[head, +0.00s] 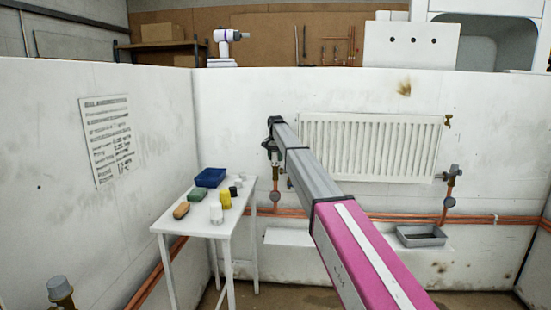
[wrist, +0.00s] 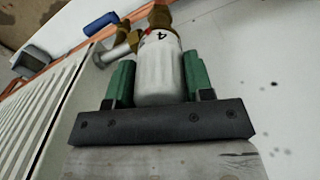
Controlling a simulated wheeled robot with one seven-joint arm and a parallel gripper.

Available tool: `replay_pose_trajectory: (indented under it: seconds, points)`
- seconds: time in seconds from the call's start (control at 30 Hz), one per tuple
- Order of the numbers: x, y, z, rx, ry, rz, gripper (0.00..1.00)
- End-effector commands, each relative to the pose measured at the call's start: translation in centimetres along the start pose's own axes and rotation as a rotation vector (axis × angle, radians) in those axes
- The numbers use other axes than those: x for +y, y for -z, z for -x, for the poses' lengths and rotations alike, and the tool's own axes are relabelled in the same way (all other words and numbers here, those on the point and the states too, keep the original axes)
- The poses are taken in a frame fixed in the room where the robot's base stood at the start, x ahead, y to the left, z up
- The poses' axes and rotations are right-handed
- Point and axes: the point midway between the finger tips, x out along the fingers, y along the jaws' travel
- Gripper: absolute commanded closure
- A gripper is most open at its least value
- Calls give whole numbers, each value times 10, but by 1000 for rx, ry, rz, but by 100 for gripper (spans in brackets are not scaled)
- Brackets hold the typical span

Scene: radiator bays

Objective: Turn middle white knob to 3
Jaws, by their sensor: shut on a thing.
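The white knob (wrist: 158,80) is a ribbed white cylinder on a brass valve, with a black 4 showing near its far end in the wrist view. My gripper (wrist: 158,88) has green-padded fingers, one on each side of the knob, shut on it. In the head view my gripper (head: 272,150) is at the left end of the white radiator (head: 365,145), where the arm hides most of the knob. I cannot tell which number is at the knob's pointer.
Copper pipes (head: 385,216) run low along the wall. A grey tray (head: 421,236) lies under the radiator's right side. A white table (head: 190,222) at left holds a blue bin (head: 210,177) and several small items. A grey-topped valve (head: 60,290) stands at bottom left.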

Motion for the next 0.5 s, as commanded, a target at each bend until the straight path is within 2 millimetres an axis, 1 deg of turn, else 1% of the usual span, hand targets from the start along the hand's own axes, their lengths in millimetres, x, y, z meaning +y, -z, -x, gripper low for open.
replay_pose_trajectory:
  seconds: [0.2,0.5]
  points:
    - [0,0,0,0,0,-162,76]
    - [0,0,0,0,0,-295,76]
